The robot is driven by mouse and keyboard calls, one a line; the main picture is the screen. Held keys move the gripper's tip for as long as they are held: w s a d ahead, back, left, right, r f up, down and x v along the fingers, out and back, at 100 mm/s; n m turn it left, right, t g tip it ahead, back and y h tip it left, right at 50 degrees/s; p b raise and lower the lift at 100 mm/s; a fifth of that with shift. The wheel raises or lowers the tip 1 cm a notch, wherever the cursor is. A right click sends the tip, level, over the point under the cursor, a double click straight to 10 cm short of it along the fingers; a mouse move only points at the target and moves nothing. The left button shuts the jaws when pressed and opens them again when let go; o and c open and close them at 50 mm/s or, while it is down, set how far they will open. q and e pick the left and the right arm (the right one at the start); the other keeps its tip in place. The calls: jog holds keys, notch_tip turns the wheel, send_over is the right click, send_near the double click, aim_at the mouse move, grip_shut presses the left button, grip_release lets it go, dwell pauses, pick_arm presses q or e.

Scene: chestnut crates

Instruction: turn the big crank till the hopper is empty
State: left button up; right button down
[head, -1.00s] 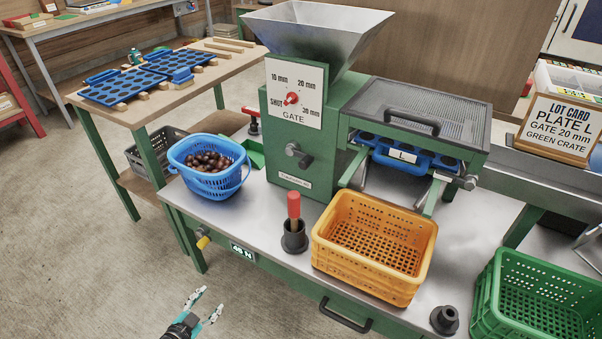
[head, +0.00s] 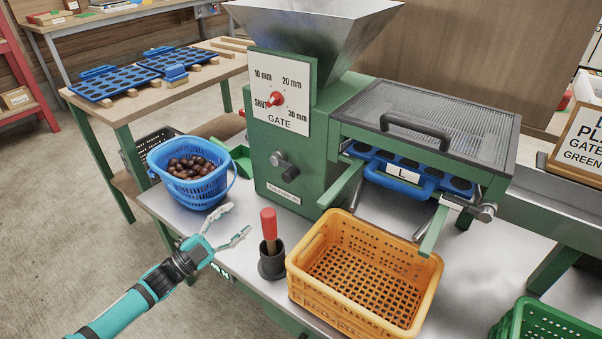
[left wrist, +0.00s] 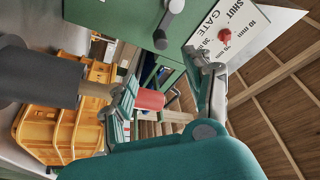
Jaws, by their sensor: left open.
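The silver hopper (head: 310,30) sits on top of the green machine; its inside is hidden. A small dark crank-like part (head: 283,165) is on the machine's front, below the gate dial (head: 276,100); it also shows in the left wrist view (left wrist: 168,22). A red handle (head: 268,223) on a wooden shaft stands in a dark cup (head: 271,262) on the bench; I cannot tell which part is the big crank. My left gripper (head: 240,220) is open and empty, just left of the red handle. In the left wrist view the red handle (left wrist: 150,99) shows between the fingers.
An orange crate (head: 362,275) stands right of the cup, empty. A blue basket (head: 190,190) of chestnuts stands behind my left gripper. A blue plate (head: 400,175) marked L is under the machine's grille (head: 430,105). A green crate (head: 545,325) is at the lower right.

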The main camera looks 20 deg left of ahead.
aim_at(285, 179)
pick_arm(q)
jog(key=x, duration=1.6)
jog(key=shift+b, duration=0.35)
jog(key=shift+w+d+r, duration=0.2)
jog(key=shift+w+d, duration=0.1)
jog(key=shift+w, duration=0.05)
pick_arm(e)
jog(key=shift+w+a+r, duration=0.1)
jog(key=shift+w+r, duration=0.05)
jog(key=shift+r, duration=0.6)
jog(key=shift+w+a+r, duration=0.1)
jog(key=shift+w+r, duration=0.05)
jog(key=shift+r, duration=0.55)
pick_arm(q)
grip_shut()
pick_arm(e)
jog(key=shift+s+d+f, duration=0.15)
jog(key=shift+f, duration=0.05)
